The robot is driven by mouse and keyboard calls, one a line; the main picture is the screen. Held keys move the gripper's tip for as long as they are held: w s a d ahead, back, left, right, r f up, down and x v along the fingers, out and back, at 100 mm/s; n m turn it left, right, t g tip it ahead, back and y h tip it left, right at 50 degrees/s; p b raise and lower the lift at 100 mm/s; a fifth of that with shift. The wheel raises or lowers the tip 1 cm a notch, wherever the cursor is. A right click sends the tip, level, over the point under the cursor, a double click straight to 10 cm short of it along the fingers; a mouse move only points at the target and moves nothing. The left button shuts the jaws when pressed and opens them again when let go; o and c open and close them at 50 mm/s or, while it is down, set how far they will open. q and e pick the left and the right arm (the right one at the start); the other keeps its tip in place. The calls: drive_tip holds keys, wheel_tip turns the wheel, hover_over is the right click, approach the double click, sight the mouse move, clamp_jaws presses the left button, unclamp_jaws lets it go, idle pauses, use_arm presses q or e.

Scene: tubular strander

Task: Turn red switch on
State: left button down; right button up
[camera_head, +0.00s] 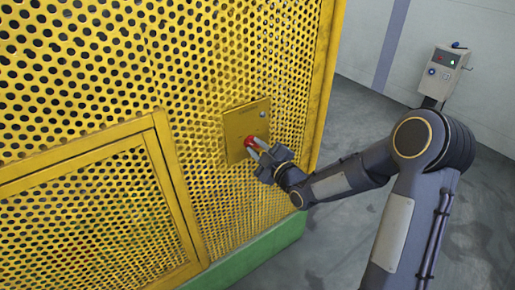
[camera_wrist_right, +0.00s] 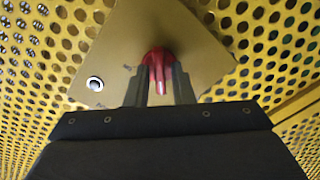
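The red switch (camera_head: 250,141) is a rotary knob on a yellow plate (camera_head: 236,125) fixed to the perforated yellow guard. In the right wrist view the red switch (camera_wrist_right: 158,62) shows a round base with a raised handle. My right gripper (camera_head: 258,148) is at the switch. Its two fingers (camera_wrist_right: 160,88) stand on either side of the handle. A narrow gap seems to show between fingers and handle, and whether they touch it I cannot tell. My left gripper is not in view.
A small silver round fitting (camera_wrist_right: 94,83) sits on the same plate. The perforated yellow guard (camera_head: 90,70) fills the left and middle, with a green base (camera_head: 262,246) below. A grey control box (camera_head: 444,70) stands at the right. Grey floor is clear behind my arm.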

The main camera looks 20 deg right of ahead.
clamp_jaws()
drive_tip(key=m+b, duration=0.9)
drive_tip(key=m, duration=0.3)
drive_tip(key=shift+f, duration=0.15)
drive_tip(key=m, duration=0.3)
drive_tip(key=shift+b, duration=0.4)
drive_tip(key=shift+m, duration=1.4)
